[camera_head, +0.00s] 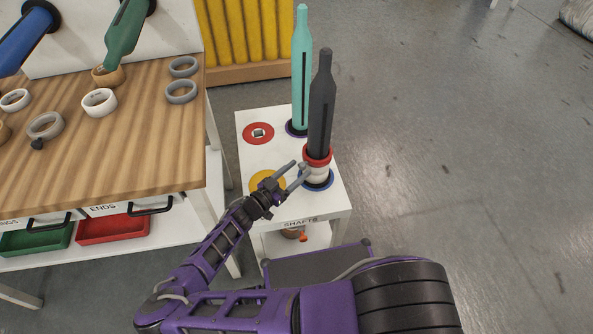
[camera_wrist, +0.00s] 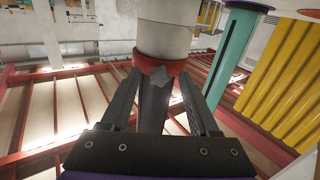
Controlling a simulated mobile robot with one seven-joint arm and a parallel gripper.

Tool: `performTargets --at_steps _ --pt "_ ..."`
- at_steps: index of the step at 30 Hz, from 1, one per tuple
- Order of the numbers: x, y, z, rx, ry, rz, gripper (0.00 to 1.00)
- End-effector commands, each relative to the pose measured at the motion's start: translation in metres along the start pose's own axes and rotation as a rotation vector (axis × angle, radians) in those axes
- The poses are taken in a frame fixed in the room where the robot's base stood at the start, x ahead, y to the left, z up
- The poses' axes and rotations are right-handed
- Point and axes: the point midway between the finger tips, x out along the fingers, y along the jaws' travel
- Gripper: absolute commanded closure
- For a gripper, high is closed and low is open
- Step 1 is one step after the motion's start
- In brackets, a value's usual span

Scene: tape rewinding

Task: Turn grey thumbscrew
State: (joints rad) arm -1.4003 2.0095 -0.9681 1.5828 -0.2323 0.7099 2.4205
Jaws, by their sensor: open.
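The dark grey shaft (camera_head: 321,100) stands upright on the small white table, with a red collar (camera_head: 317,156) around its lower part above a white base. In the wrist view the red collar (camera_wrist: 160,65) sits between the white cylinder (camera_wrist: 165,38) and the dark shaft (camera_wrist: 154,108). A small grey piece, seemingly the grey thumbscrew (camera_wrist: 178,89), shows on the collar between my fingers. My gripper (camera_head: 298,172) is open, at collar height on the near left side. In the wrist view my gripper's fingertips (camera_wrist: 160,78) are either side of the collar; contact cannot be told.
A teal shaft (camera_head: 302,75) stands behind the dark one. The white table (camera_head: 250,125) also has red (camera_head: 258,133) and yellow (camera_head: 268,181) round spots. A wooden bench (camera_head: 150,140) with several tape rolls is at left. Open floor lies at right.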

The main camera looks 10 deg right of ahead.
Motion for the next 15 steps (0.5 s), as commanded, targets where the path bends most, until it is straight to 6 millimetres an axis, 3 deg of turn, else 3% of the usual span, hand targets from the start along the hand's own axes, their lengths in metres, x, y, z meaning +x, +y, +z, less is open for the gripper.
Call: performTargets --at_steps 5,15 --pt "-0.027 -0.001 0.0 0.0 -0.003 -0.004 0.39" --pt "-0.111 -0.001 0.001 0.001 -0.004 -0.005 0.39"
